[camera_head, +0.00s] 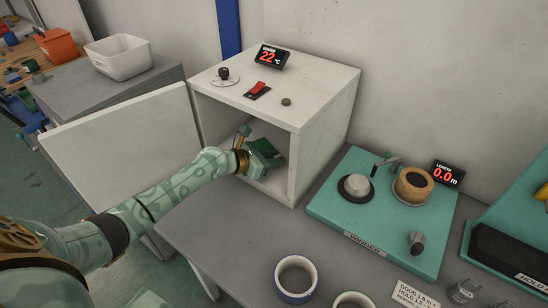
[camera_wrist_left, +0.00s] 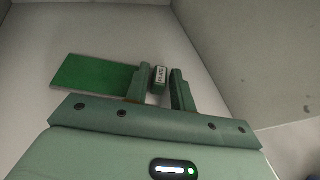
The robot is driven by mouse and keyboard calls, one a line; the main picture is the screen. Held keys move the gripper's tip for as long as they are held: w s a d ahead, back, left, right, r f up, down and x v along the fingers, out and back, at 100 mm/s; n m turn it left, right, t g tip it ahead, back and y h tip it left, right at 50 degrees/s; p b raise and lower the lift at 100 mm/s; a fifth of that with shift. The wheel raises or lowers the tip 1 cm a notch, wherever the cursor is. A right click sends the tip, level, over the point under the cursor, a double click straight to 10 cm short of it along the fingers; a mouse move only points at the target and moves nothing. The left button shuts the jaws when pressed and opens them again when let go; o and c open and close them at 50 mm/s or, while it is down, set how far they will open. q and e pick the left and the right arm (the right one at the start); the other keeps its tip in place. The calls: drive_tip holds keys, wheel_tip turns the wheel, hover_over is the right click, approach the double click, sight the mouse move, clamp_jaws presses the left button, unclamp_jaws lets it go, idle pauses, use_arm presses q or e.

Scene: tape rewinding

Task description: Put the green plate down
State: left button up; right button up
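The green plate (camera_wrist_left: 92,74) lies flat on the light floor inside the white box (camera_head: 328,130), and also shows in the head view (camera_head: 265,148). Its small handle (camera_wrist_left: 159,75) bears a "PLATE" label. My left gripper (camera_wrist_left: 163,84) reaches into the box through the open front. Its two fingers stand on either side of the handle, with a narrow gap at the right finger, so it looks open. In the head view the left gripper (camera_head: 262,157) covers part of the plate. My right gripper is not in view.
The box door (camera_head: 125,140) stands open at left. A display reading 22 °C (camera_head: 270,57), a red switch (camera_head: 258,90) and knobs are on top of the box. A teal winder (camera_head: 340,225) stands at right. Tape rolls (camera_head: 296,279) lie in front on the grey table.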

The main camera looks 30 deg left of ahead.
use_arm(q)
drive_tip(key=shift+o, duration=0.6)
drive_tip(key=shift+s+a+r, duration=0.1)
drive_tip(key=shift+s+r, duration=0.1)
drive_tip(key=shift+r, duration=0.15)
drive_tip(key=p+v, duration=0.3)
drive_tip(key=v, duration=0.8)
drive_tip(key=shift+s+a, duration=0.2)
